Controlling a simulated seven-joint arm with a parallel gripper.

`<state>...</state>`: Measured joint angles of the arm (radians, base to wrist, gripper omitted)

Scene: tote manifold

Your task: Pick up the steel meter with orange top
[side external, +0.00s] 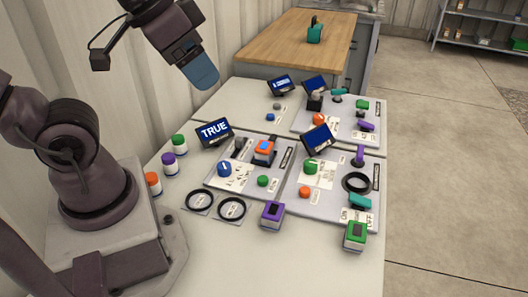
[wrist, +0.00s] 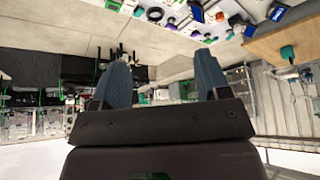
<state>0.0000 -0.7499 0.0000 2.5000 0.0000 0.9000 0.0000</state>
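The steel meter with orange top (side external: 264,147) is a small grey block with an orange top and a blue face. It sits on the near left grey panel (side external: 213,181), right of the TRUE screen. My gripper (side external: 203,80) is high above the table, up and to the left of the meter, and well apart from it. In the wrist view my gripper (wrist: 163,75) shows its two blue fingers spread wide with nothing between them. I cannot pick out the meter in the wrist view, where the panels are small at the top right.
A purple-topped meter (side external: 272,213) and a green-topped meter (side external: 355,235) stand near the front. Three capped jars (side external: 168,160) stand by my base. Tilted screens (side external: 214,131), knobs and a black ring (side external: 356,182) crowd the panels. The table front is clear.

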